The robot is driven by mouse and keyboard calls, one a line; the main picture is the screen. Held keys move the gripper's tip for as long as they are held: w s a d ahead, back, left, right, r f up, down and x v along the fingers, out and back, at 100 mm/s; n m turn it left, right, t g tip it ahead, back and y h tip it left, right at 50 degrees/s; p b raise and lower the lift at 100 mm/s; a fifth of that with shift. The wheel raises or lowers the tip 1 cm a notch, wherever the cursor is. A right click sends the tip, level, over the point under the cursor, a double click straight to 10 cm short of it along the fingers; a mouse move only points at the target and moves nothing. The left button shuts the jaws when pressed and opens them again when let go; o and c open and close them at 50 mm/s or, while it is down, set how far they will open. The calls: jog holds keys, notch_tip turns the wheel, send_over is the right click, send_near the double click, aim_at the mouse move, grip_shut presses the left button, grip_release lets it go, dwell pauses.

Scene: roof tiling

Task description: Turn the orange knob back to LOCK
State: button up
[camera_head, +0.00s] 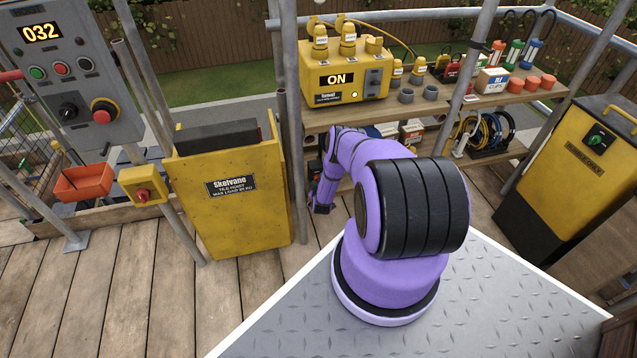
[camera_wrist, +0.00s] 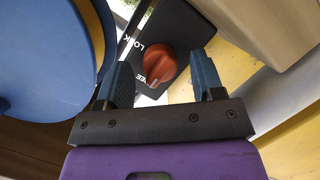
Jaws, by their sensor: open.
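The orange knob (camera_wrist: 158,66) sits on a black plate (camera_wrist: 176,28) in the wrist view. White lettering on the plate reads LOCK on the upper left and, partly covered, what looks like FREE below. The knob's pale mark points down toward the FREE lettering. My gripper (camera_wrist: 163,78) is open, with one blue-grey finger on each side of the knob. I cannot tell whether either finger touches it. In the head view my gripper (camera_head: 322,207) is low beside the yellow tile hoist panel (camera_head: 240,215), and the knob is not visible there.
A large blue round surface (camera_wrist: 40,55) fills the wrist view's left side. The head view shows a shelf (camera_head: 490,98) with bottles and cups behind my arm, a scaffold pole (camera_head: 292,120) close to my gripper, and a yellow-black cabinet (camera_head: 565,190) at right.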

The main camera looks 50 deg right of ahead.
jog(key=shift+w+d, duration=0.1)
jog(key=c, duration=0.9)
